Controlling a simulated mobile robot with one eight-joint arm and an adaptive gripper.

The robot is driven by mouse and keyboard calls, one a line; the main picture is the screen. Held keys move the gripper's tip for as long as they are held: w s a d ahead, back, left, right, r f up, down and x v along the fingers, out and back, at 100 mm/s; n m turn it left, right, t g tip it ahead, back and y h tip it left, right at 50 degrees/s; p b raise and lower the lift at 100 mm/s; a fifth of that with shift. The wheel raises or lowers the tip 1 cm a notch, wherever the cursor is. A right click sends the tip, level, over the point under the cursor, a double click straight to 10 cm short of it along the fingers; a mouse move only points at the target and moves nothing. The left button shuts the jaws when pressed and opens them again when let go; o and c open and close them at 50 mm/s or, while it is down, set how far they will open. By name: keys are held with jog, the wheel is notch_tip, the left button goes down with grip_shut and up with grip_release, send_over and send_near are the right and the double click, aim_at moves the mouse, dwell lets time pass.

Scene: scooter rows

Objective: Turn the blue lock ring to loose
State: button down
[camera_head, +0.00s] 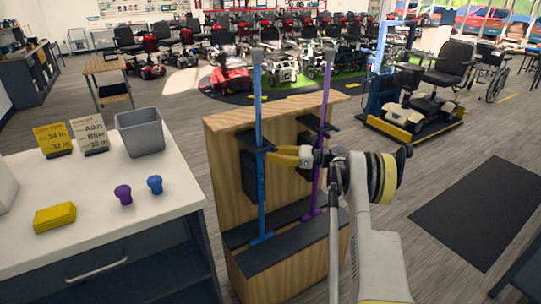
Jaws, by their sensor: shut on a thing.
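A blue cane (258,105) stands upright in a wooden stand (225,160), with a grey handle on top and holes in its lower tube. The yellow fingers of my gripper (272,154) reach in from the right and are shut at the middle of this cane, where the blue lock ring sits. The ring is mostly hidden by the fingers and too small to read, so I cannot tell its turn. A purple cane (325,100) stands to the right in the same stand, partly behind my arm.
A white counter (85,215) at left holds a yellow card (54,139), a white card (90,134) reading "Aiko Blue 32 in", a grey bin (140,131), a yellow stack (54,216), and purple (123,194) and blue (155,184) knobs. Floor at right is open around a dark mat (480,210).

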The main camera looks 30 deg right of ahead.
dwell(0.3)
jog(key=c, duration=1.4)
grip_release()
jog(key=v, duration=1.2)
jog(key=shift+a, duration=0.1)
